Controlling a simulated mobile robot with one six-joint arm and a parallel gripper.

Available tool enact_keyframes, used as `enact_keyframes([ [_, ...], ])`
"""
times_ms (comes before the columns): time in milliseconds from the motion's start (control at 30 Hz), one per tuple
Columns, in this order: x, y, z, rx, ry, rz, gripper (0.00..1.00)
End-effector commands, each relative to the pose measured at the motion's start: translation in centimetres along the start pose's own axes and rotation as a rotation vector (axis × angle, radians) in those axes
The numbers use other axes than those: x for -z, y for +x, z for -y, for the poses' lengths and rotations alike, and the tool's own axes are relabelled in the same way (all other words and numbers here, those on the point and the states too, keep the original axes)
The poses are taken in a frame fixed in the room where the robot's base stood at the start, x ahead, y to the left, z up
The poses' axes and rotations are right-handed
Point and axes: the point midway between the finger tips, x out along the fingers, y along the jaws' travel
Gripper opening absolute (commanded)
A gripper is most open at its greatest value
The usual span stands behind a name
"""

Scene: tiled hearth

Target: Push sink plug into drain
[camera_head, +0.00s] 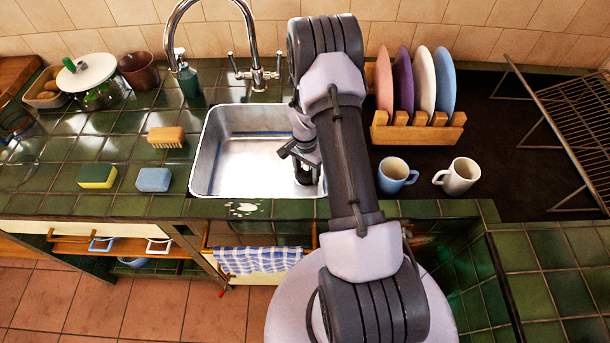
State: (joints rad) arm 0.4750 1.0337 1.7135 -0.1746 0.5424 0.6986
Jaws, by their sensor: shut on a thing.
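The steel sink (240,168) is set into the green tiled counter left of my arm. My gripper (307,179) reaches down into the right side of the basin, its tips low near the basin floor. It is shut on a small dark thing, which I take to be the sink plug. The plug's outline is not clear against the dark fingers. The drain cannot be made out; my arm and gripper cover that part of the basin.
A curved tap (182,30) stands behind the sink. A brush (166,137), a yellow-green sponge (97,176) and a blue sponge (153,179) lie left. A blue mug (394,177), a white mug (459,177) and a plate rack (418,133) stand right. The basin's left side is clear.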

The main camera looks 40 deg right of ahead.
Motion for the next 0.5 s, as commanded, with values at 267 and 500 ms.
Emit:
enact_keyframes([
  [267, 1.34, 0.33, 0.35, 0.020, 0.003, -0.026, 0.00],
  [500, 1.76, 0.38, 0.78, 0.028, 0.002, -0.033, 0.00],
])
